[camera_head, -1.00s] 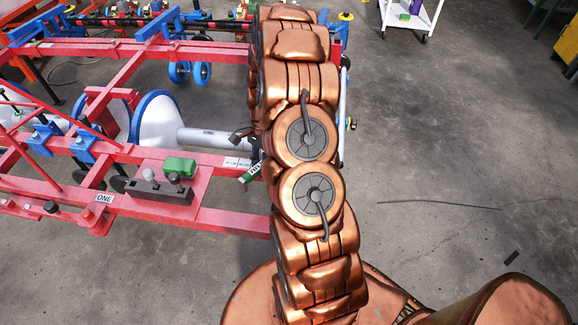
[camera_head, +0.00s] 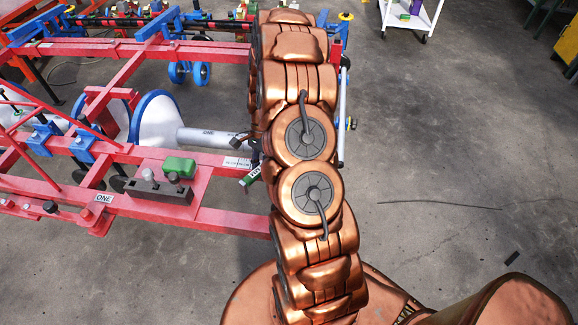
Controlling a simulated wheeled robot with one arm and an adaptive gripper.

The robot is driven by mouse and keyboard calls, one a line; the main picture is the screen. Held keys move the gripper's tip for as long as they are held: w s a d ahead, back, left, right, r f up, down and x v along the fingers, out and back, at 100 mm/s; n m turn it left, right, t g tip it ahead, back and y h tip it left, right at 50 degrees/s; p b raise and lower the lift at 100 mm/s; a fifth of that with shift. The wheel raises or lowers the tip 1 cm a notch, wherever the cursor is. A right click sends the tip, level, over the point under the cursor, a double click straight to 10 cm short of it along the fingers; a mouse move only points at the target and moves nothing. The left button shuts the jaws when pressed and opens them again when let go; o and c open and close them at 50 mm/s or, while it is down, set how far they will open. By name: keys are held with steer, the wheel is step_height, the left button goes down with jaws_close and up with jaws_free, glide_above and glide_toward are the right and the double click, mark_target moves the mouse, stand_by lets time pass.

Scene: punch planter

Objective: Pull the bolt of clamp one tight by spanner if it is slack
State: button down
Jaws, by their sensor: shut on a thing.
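Another ONE label (camera_head: 104,198) is on the red frame's near beam. My gripper (camera_head: 256,150) shows only as dark parts at the left edge of my arm, which hides most of it. It is shut on a green-and-white tool (camera_head: 250,177), which looks like a spanner's handle and sticks out over the red beam. The tool's far end and the clamp's bolt are hidden or too small to tell, so I cannot see whether the bolt is slack.
The red frame (camera_head: 235,222) fills the left side. A green block (camera_head: 179,167) and a dark grey bar (camera_head: 158,192) sit on its plate. Blue wheels (camera_head: 202,73) stand behind. Open concrete floor (camera_head: 450,150) lies to the right, with a white trolley (camera_head: 408,20) at the back.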

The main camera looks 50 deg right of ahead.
step_height(320, 180, down, 6)
steer(key=b, duration=0.1)
steer(key=shift+f+b, duration=0.25)
steer(key=shift+b, duration=0.1)
stand_by(2.5)
steer(key=w+m+p, duration=0.1)
steer(key=w+m+t, duration=0.1)
steer(key=w+m, duration=0.1)
steer(key=w+m+t+y+p, duration=0.1)
steer(key=w, duration=0.1)
steer(key=shift+d+p, duration=0.3)
steer(key=shift+d, duration=0.1)
stand_by(0.5)
steer(key=shift+s, duration=0.25)
stand_by(0.4)
steer(key=shift+r, duration=0.15)
steer(key=shift+r+p, duration=0.75)
steer(key=shift+r, duration=0.8)
